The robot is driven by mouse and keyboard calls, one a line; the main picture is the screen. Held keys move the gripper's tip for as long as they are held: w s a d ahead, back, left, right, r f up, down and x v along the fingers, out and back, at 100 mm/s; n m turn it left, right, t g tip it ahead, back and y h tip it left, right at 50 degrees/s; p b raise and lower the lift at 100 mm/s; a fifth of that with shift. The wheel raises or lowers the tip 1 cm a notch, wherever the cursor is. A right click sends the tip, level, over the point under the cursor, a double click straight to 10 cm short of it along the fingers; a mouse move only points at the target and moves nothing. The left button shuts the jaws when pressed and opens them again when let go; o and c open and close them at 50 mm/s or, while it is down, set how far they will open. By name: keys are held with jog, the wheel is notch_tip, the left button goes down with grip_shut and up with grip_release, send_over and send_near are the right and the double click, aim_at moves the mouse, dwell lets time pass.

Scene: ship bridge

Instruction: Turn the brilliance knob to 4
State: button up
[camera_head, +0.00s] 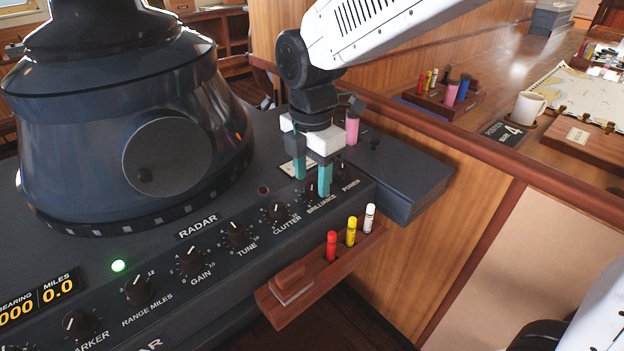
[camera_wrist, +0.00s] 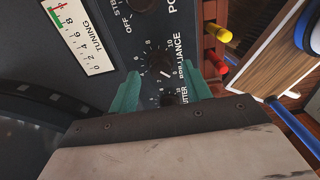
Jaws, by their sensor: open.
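The brilliance knob (camera_head: 310,187) is a small black knob on the radar panel, between the clutter and power knobs. My gripper (camera_head: 312,187) points down over it, with its two teal fingers apart. In the wrist view the brilliance knob (camera_wrist: 156,62) lies between and just beyond the fingertips of my gripper (camera_wrist: 161,71), and the jaws hold nothing. A white pointer mark shows on the knob; the number it points to is too small to read surely. I cannot tell whether the fingers touch the panel.
The clutter knob (camera_head: 278,212) sits close beside my fingers, and the power knob (camera_head: 339,168) is on the other side. A wooden rack (camera_head: 300,290) with red, yellow and white markers juts out in front of the panel. The large radar hood (camera_head: 110,120) stands at left.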

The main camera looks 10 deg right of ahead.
jog(key=shift+f, duration=0.85)
jog(key=c, duration=1)
jog(key=shift+m, duration=0.3)
